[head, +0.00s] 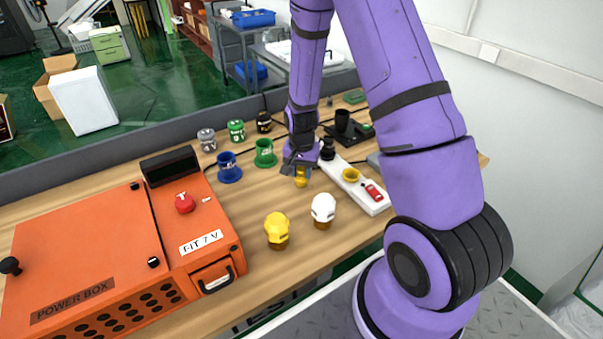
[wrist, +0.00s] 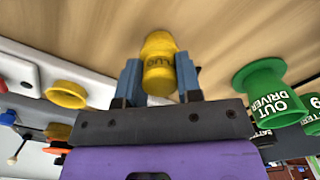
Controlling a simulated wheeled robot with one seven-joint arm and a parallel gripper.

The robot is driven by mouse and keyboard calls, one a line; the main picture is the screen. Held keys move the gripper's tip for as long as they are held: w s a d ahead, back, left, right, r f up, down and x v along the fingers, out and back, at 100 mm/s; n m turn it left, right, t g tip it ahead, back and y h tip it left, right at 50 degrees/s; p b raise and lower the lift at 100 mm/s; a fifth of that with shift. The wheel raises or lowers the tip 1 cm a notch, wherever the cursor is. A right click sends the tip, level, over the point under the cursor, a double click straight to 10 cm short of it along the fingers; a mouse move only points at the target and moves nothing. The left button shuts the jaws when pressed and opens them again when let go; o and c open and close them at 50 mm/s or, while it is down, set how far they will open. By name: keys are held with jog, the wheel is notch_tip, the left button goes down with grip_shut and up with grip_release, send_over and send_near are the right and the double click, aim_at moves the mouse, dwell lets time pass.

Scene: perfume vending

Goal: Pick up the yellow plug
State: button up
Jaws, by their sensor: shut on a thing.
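The yellow plug (wrist: 159,62) sits between the two blue-grey fingers of my gripper (wrist: 159,78) in the wrist view, with dark lettering on its side. The fingers are shut on it from both sides. In the head view the yellow plug (head: 301,178) shows just below my gripper (head: 299,165), over the wooden table; its upper part is hidden by the gripper. I cannot tell whether it touches the table. A white strip (head: 376,206) with a yellow ring socket (head: 351,175) and a red switch lies to the right of my gripper.
A green spool (head: 265,153) and a blue spool (head: 229,167) stand left of my gripper. A yellow-topped bulb (head: 277,229) and a white-topped bulb (head: 323,209) stand in front. An orange power box (head: 85,262) fills the table's left side. Dark cables run behind.

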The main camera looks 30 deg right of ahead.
aim_at(301, 168)
notch_tip(301, 168, up, 10)
jog(key=shift+f, duration=0.1)
dwell(0.4)
jog(key=shift+o, duration=0.7)
jog(key=shift+c, duration=0.9)
